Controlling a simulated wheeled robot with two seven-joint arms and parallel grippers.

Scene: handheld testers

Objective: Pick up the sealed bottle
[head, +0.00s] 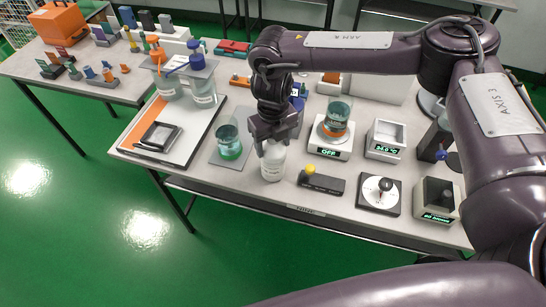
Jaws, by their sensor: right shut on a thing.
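A white bottle (273,164) stands upright near the front edge of the table, below my right gripper (271,143). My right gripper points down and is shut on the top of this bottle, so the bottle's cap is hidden. The bottle's base appears to be at the table surface; I cannot tell whether there is a gap. My left gripper is not in view.
Left of the bottle, a beaker with green liquid (229,142) stands on a grey mat. A scale (327,147) bearing another beaker stands at the right. A black yellow-knobbed device (322,182) lies close by. A tray (181,150) with bottles is farther left.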

